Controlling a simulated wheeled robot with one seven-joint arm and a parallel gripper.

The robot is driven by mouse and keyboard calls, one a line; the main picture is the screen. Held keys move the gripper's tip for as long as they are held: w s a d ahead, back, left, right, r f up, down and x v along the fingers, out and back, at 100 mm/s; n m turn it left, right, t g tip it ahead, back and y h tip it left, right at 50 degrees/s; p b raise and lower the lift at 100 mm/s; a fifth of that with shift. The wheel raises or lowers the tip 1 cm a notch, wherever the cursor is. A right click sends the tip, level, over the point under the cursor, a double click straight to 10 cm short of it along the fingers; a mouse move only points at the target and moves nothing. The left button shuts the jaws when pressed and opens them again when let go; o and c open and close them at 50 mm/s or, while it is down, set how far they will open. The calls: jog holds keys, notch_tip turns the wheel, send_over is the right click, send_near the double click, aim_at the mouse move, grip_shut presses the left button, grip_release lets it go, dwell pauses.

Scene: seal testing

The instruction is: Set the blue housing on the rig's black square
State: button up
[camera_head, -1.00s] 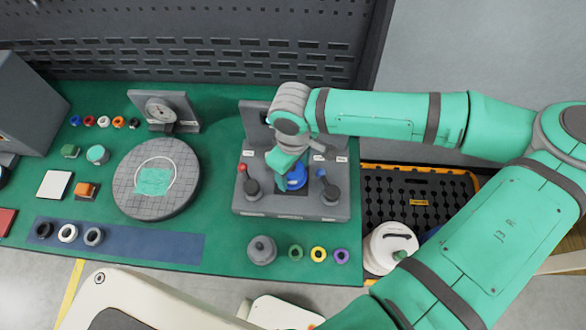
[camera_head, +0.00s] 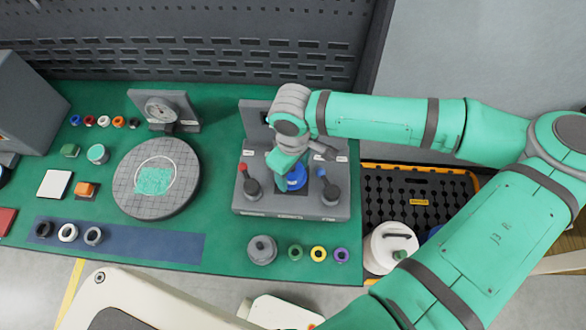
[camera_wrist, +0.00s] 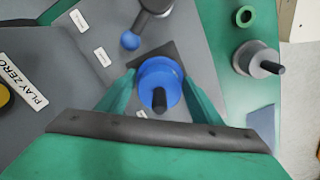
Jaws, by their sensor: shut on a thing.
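The blue housing (camera_head: 296,177) is a round blue body over the middle of the grey rig (camera_head: 253,204). In the wrist view the blue housing (camera_wrist: 160,75) has a dark peg-like part sticking up from its middle. My gripper (camera_head: 290,168) comes from above, its green fingers on both sides of the housing; in the wrist view my gripper (camera_wrist: 155,92) is shut on it. The rig's black square (camera_wrist: 146,58) shows partly behind and under the housing. The housing looks on or just above the square; I cannot tell whether it touches.
A red-knobbed lever (camera_head: 243,168) and a blue-knobbed lever (camera_head: 321,172) stand close on either side. A grey knobbed part (camera_head: 262,249) and green, yellow and purple rings stand in front of the rig. The round gridded plate (camera_head: 157,202) is to the left.

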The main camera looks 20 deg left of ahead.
jog(key=shift+f, duration=0.8)
dwell(1.0)
jog(key=o, duration=1.7)
jog(key=shift+r, duration=0.1)
jog(key=shift+r, duration=4.4)
